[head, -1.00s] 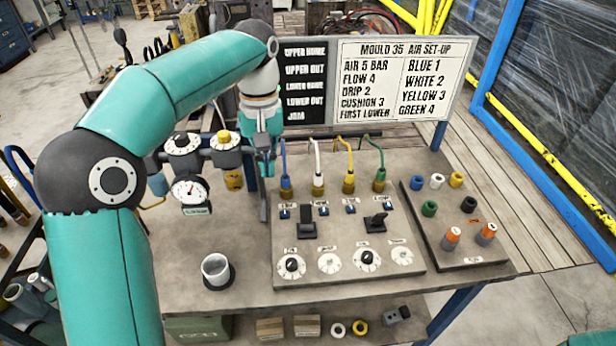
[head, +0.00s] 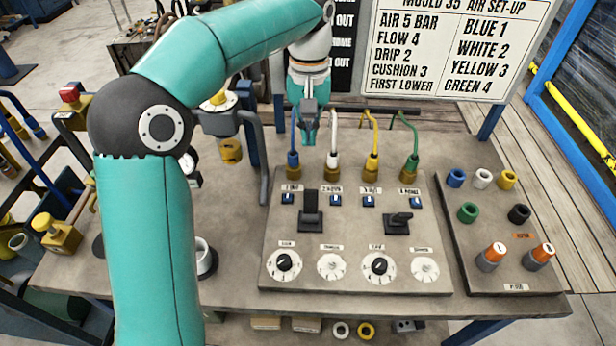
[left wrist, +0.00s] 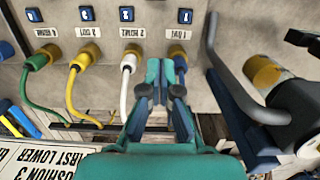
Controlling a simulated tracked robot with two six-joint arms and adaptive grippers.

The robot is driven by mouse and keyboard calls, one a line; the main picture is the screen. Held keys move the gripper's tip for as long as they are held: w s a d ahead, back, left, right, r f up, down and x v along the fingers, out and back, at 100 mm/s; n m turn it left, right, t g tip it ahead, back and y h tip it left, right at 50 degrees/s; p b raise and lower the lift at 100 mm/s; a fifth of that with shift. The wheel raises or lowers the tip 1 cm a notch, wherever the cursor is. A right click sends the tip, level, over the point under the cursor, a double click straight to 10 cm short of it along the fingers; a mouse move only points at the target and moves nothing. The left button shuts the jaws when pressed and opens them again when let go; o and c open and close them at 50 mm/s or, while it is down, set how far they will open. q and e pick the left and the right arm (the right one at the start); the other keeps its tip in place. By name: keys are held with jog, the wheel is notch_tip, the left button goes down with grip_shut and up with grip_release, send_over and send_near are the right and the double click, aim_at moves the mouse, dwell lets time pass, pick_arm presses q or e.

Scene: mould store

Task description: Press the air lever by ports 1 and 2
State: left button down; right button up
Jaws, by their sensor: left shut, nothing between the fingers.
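The black air lever by ports 1 and 2 (head: 311,212) stands on the grey panel (head: 345,245), below the first two ports in the head view. Port 1 carries the blue hose (head: 294,140) and port 2 the white hose (head: 333,140). My left gripper (head: 308,138) is shut and empty. Its tips point down between these two hoses, behind the lever and apart from it. In the left wrist view, the closed fingers (left wrist: 161,88) show between the white hose (left wrist: 126,90) and the blue hose (left wrist: 180,70); the lever is out of view. My right gripper is not in view.
A second black lever (head: 397,221) stands right of the first, below the yellow hose (head: 372,140) and green hose (head: 411,140). Several dials line the panel's front. A grey bent pipe (head: 258,155) rises left of the panel. A board with coloured caps (head: 500,235) lies right.

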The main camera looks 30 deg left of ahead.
aim_at(311, 207)
pick_arm(q)
jog(key=f, duration=0.6)
jog(key=f+b, duration=0.1)
jog(key=f, duration=0.2)
jog(key=shift+s+d+f, duration=0.15)
jog(key=shift+s, duration=0.2)
jog(key=shift+s+d+r, duration=0.2)
jog(key=shift+s+d, duration=0.3)
jog(key=shift+s, duration=0.3)
jog(key=shift+s+d+r, duration=0.2)
jog(key=shift+s+d, duration=0.3)
jog(key=shift+s, duration=0.3)
